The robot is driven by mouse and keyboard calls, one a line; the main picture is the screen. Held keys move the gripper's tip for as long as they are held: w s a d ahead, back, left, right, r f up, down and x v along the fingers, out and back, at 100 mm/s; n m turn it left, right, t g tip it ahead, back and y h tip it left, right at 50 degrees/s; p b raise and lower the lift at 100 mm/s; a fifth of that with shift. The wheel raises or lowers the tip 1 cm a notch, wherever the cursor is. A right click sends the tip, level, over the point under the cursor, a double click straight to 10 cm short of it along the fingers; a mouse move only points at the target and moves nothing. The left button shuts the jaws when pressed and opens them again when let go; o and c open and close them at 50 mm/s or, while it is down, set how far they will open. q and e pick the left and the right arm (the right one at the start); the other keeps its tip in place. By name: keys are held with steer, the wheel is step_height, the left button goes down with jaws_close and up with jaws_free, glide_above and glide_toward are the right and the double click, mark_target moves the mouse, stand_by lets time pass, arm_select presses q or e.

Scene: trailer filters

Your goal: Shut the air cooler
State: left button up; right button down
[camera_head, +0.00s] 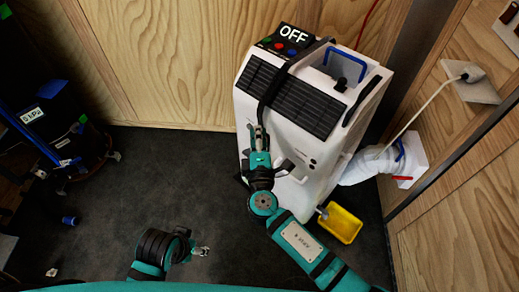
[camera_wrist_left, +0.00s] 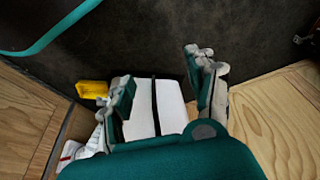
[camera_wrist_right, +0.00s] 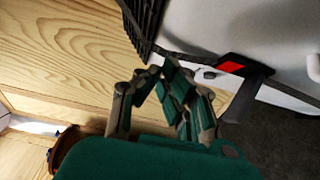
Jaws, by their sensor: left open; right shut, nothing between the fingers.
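The air cooler (camera_head: 310,165) is a white upright box with a black slatted grille (camera_head: 290,95) and an "OFF" display (camera_head: 293,36) on top. A black strap (camera_head: 300,60) runs across its top and down over the grille. My right gripper (camera_head: 259,132) is shut and empty, close by the strap's lower end in front of the cooler. In the right wrist view its fingertips (camera_wrist_right: 160,72) are together, left of a black piece with a red patch (camera_wrist_right: 232,68). My left gripper (camera_head: 203,250) is open and empty, low over the dark floor; its spread fingers show in the left wrist view (camera_wrist_left: 165,75).
A white hose (camera_head: 370,165) joins the cooler to a wall port at the right. A yellow tray (camera_head: 341,223) sits on the floor at the cooler's base. Dark equipment (camera_head: 62,130) stands at the left. The middle floor is clear.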

steer(key=w+d, duration=0.2)
steer(key=w, duration=0.1)
steer(key=shift+w+d, duration=0.2)
arm_select(q)
steer(key=shift+f, duration=0.4)
steer(key=shift+w, duration=0.1)
arm_select(e)
steer(key=shift+d, duration=0.1)
